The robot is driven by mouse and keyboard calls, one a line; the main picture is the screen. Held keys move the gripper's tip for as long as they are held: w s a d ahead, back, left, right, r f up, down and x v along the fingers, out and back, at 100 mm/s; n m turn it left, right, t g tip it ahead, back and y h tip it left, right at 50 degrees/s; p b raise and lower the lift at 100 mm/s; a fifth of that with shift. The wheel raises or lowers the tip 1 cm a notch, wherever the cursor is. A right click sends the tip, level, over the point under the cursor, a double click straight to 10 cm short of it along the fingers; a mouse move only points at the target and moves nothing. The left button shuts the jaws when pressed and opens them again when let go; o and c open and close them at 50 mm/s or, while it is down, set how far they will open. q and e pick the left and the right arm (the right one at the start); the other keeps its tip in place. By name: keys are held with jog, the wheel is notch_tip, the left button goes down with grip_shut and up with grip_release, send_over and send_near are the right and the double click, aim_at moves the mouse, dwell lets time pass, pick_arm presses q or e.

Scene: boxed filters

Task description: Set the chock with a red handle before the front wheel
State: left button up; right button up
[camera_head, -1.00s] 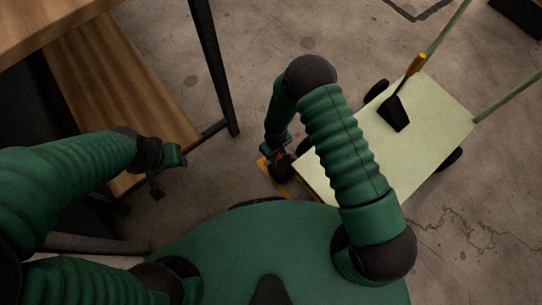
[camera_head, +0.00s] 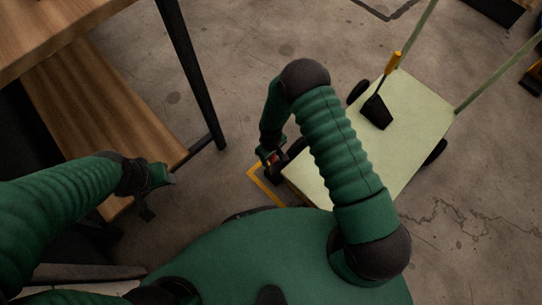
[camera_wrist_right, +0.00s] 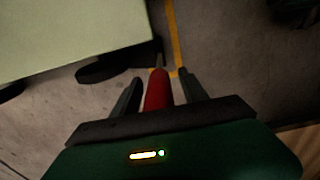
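The red handle (camera_wrist_right: 157,92) of the chock stands between the two fingers of my right gripper (camera_wrist_right: 160,78) in the wrist view. A narrow gap shows on each side of the handle, so the fingers look open around it. In the head view my right gripper (camera_head: 270,160) is low beside the near left corner of the cart (camera_head: 415,120), with a speck of red at it. The chock's body is hidden or too dark to make out. A black wheel (camera_wrist_right: 112,66) under the cart edge is close to the handle. My left gripper (camera_head: 150,190) is near the bench; its fingers are unclear.
Yellow floor tape (camera_head: 262,188) runs by the near corner. A wooden bench (camera_head: 100,110) with dark legs is at left. Bare floor lies between bench and cart.

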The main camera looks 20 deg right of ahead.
notch_tip(320, 180, up, 16)
jog(key=p, duration=0.7)
jog(key=shift+r, duration=0.45)
